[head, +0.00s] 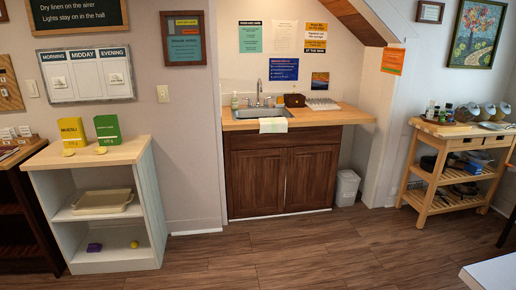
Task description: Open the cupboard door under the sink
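The cupboard under the sink is dark brown wood with two doors, a left door (257,182) and a right door (311,178). Both doors look closed. A sink (258,112) with a tap is set in the light wood counter (335,116) above them. A pale towel (273,125) hangs over the counter's front edge, above the doors. Door handles are too small to make out. Neither of my grippers is in view.
Open wooden floor (275,255) lies before the cupboard. A white shelf unit (107,257) stands at left and a wooden trolley (425,190) at right. A white bin (346,187) is right of the cupboard. A white tabletop corner (492,273) shows at bottom right.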

